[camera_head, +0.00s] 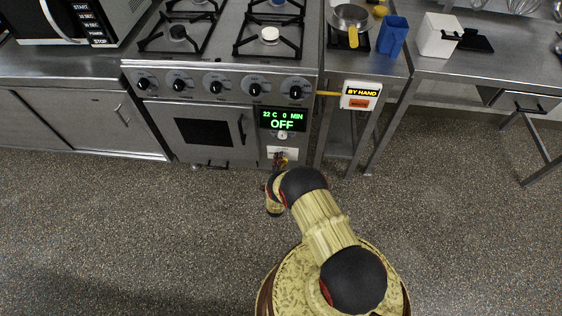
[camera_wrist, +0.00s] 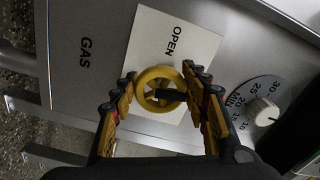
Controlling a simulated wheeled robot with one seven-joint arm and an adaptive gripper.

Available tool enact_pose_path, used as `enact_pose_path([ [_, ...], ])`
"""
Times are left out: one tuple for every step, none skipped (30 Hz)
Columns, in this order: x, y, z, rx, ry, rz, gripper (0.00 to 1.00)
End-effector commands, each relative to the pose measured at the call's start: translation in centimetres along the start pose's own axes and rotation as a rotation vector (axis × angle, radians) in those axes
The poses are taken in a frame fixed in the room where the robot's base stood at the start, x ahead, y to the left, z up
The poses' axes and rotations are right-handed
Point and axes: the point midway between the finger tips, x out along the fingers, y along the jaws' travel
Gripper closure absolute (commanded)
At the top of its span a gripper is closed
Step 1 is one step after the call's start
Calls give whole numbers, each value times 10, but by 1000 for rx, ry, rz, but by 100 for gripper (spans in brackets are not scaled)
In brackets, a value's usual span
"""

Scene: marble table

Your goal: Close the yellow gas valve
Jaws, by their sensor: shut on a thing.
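The yellow gas valve (camera_wrist: 161,73) is a round handwheel with a dark hub on a white plate (camera_wrist: 150,38) reading OPEN, in the middle of the wrist view. The word GAS is on the steel panel beside it. My gripper (camera_wrist: 159,80) has one finger on each side of the wheel and is shut on it. In the head view, my gripper (camera_head: 280,160) is at the lower right front of the stove (camera_head: 218,90), and it hides most of the valve there.
A timer knob (camera_wrist: 262,112) sits close beside the valve. The stove's display (camera_head: 283,119) reads OFF above it. A white BY HAND box (camera_head: 361,96) on a yellow bar stands to the right. The floor (camera_head: 120,230) around is clear.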

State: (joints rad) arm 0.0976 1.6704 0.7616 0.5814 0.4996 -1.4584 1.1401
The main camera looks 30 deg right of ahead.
Motion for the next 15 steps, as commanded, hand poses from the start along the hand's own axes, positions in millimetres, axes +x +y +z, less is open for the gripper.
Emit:
enact_pose_path([
  [0, 1, 0, 28, 0, 1, 80],
  [0, 0, 0, 46, 0, 1, 80],
  [0, 0, 0, 68, 0, 1, 80],
  [0, 0, 0, 82, 0, 1, 80],
  [0, 0, 0, 97, 0, 1, 80],
  [0, 0, 0, 113, 0, 2, 80],
  [0, 0, 0, 125, 0, 2, 80],
  [0, 0, 0, 135, 0, 2, 80],
  [0, 0, 0, 146, 0, 2, 80],
  [0, 0, 0, 155, 0, 2, 80],
  [-1, 0, 0, 162, 0, 2, 80],
  [-1, 0, 0, 169, 0, 2, 80],
  [-1, 0, 0, 174, 0, 2, 80],
  [-1, 0, 0, 178, 0, 2, 80],
  [-1, 0, 0, 182, 0, 2, 80],
])
